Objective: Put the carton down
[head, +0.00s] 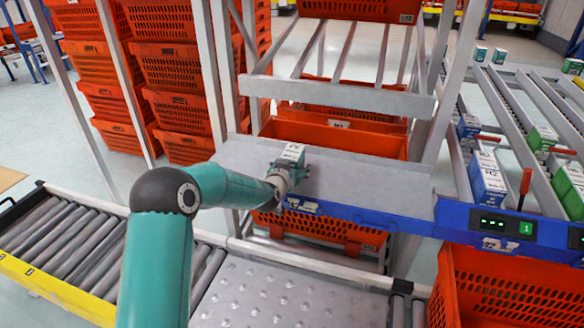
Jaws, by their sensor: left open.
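A small carton (292,152) with a white printed top stands upright at the grey sheet-metal shelf (370,185), left of its middle. My left gripper (290,167) is at the carton, its fingers open around the lower part. The wrist and fingers hide the carton's base, so I cannot tell whether it touches the shelf. My right gripper is not in view.
An orange tote (375,140) stands behind the shelf, and another (330,228) is below its blue front rail. Blue cartons (487,180) and green cartons stand in lanes at right. A roller conveyor (70,240) runs at front left. The shelf's right half is clear.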

